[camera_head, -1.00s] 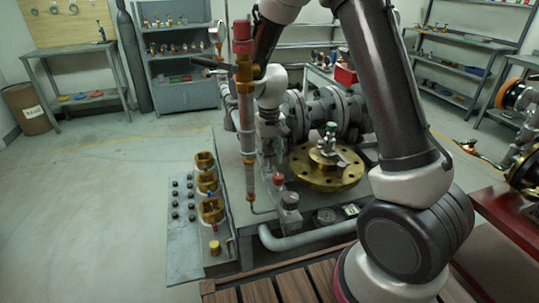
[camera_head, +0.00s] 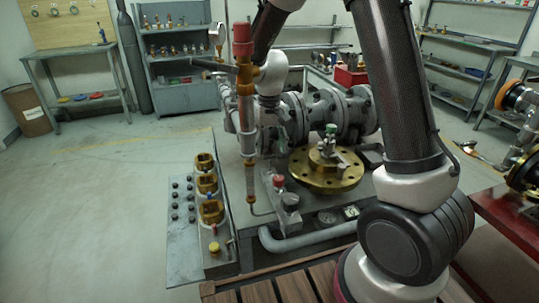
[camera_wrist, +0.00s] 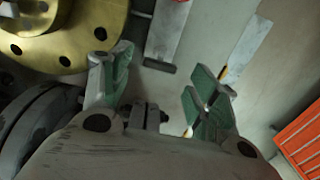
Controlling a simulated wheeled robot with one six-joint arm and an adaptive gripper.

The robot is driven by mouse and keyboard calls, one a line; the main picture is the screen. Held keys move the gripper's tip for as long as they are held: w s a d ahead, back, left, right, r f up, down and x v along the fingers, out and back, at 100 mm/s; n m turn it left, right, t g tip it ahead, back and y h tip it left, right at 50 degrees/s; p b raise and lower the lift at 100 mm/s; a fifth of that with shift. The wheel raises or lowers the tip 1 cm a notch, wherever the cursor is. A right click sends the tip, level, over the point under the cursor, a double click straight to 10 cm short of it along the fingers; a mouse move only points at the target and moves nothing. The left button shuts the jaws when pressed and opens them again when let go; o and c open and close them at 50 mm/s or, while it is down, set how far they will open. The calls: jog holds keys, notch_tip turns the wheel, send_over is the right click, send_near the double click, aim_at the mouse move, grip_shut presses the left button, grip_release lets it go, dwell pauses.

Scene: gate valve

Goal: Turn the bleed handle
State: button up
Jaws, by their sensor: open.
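My gripper (camera_wrist: 160,86) is open in the wrist view. Its two green-padded fingers stand apart, with nothing gripped between them. A flat grey bar (camera_wrist: 166,36) with a dark end lies past the fingertips, apart from them; I cannot tell whether it is the bleed handle. In the head view, a vertical pipe (camera_head: 246,120) with a red top and brass fittings carries a dark lever (camera_head: 212,66) pointing left. A small red-topped fitting (camera_head: 279,182) stands lower on the bench. My wrist is behind the pipe there, and the fingers are not clear.
A brass flange (camera_head: 326,172) with a green-topped fitting sits right of the pipe; a brass flange (camera_wrist: 62,38) also shows in the wrist view. A grey flanged valve body (camera_head: 325,112) stands behind. An orange-red crate (camera_wrist: 302,140) is at the wrist view's right. Floor at left is clear.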

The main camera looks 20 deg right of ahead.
notch_tip(320, 180, up, 8)
dwell(0.5)
